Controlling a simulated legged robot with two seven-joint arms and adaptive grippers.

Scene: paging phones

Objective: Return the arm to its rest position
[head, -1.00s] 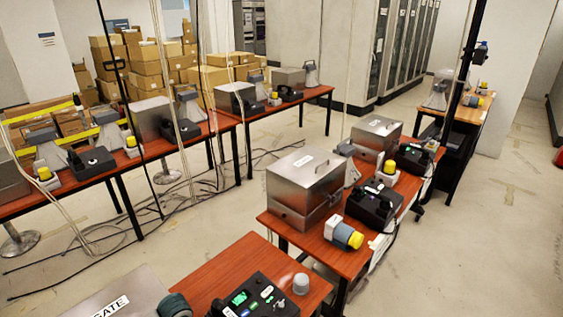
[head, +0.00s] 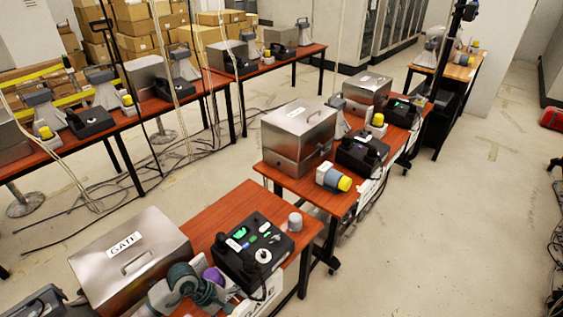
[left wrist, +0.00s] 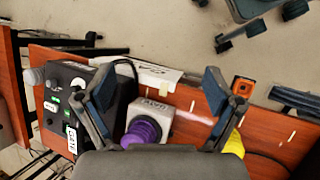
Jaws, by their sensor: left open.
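My left gripper (left wrist: 160,84) is open in the left wrist view, its two blue-padded fingers wide apart with nothing between the tips. Beyond the fingers is a small grey unit (left wrist: 158,115) marked GATE with a purple knob (left wrist: 142,133). The purple knob also shows in the head view (head: 212,278), beside the black control box. Grey and teal parts of my left arm (head: 184,284) rise from the bottom edge there, in front of the GATE metal box; the finger opening cannot be made out in that view. My right gripper is in neither view.
On the near red-brown table stand a metal GATE box (head: 122,258), a black control box (head: 252,252) with green lights and a small grey cap (head: 295,222). A second table (head: 280,178) stands beyond it. Clear floor (head: 470,230) lies to the right.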

